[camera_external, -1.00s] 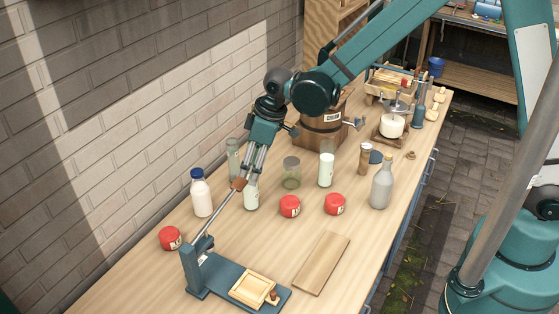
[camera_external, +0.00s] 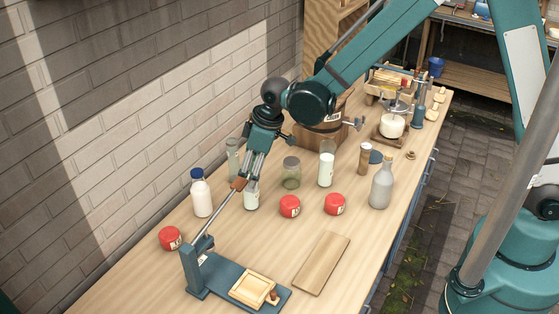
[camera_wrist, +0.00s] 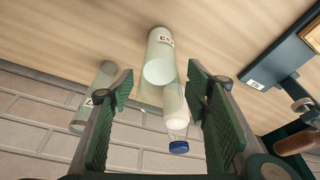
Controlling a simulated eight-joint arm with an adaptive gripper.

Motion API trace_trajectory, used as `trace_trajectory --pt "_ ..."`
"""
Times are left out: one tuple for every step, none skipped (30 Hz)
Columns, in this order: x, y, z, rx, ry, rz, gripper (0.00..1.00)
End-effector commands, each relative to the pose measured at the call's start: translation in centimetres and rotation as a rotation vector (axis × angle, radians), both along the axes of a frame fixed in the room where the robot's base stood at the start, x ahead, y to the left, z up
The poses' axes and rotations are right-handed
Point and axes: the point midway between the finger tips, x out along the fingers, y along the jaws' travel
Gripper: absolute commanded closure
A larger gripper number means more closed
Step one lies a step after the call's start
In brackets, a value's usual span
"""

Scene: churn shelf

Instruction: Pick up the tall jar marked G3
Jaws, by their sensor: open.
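A tall, pale-filled glass jar (camera_wrist: 160,62) stands on the bench, ahead of and between my fingertips in the wrist view. Its small label (camera_wrist: 165,38) is turned around and hard to read, perhaps G3. In the external view this jar (camera_external: 251,201) is below my gripper (camera_external: 248,181), its upper part hidden by the fingers. My gripper (camera_wrist: 161,82) is open, with one finger on each side of the jar's upper part; I see no clear contact. Another tall glass jar (camera_wrist: 98,92) with a label stands left of the fingers, near the brick wall.
A blue-capped milk bottle (camera_external: 201,194) stands close by, also showing between the fingers (camera_wrist: 178,122). A press lever with a wooden knob (camera_external: 238,184) reaches up in front of the gripper. A glass jar (camera_external: 291,175) and red-lidded pots (camera_external: 289,206) stand to the right.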

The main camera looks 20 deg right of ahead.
Motion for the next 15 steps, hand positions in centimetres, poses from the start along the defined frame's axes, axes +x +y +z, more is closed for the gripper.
trace_trajectory --pt "0.0 0.1 -0.3 0.0 0.0 0.0 0.53" --pt "0.1 0.1 -0.4 0.0 0.0 0.0 0.53" --pt "0.1 0.2 -0.7 0.0 0.0 0.0 0.53" --pt "0.1 0.3 -0.9 0.0 0.0 0.0 0.53" --pt "0.1 0.3 -1.1 0.0 0.0 0.0 0.53" --pt "0.2 0.4 -1.4 0.0 0.0 0.0 0.53" --pt "0.2 0.5 -1.7 0.0 0.0 0.0 0.53" --pt "0.3 0.6 -2.0 0.0 0.0 0.0 0.53" --pt "0.3 0.6 -2.3 0.0 0.0 0.0 0.53" --pt "0.3 0.7 -2.6 0.0 0.0 0.0 0.53" --pt "0.3 0.8 -2.8 0.0 0.0 0.0 0.53" --pt "0.4 0.9 -3.2 0.0 0.0 0.0 0.53" --pt "0.4 1.0 -3.4 0.0 0.0 0.0 0.53" --pt "0.4 1.0 -3.6 0.0 0.0 0.0 0.53" --pt "0.5 1.1 -3.9 0.0 0.0 0.0 0.53"
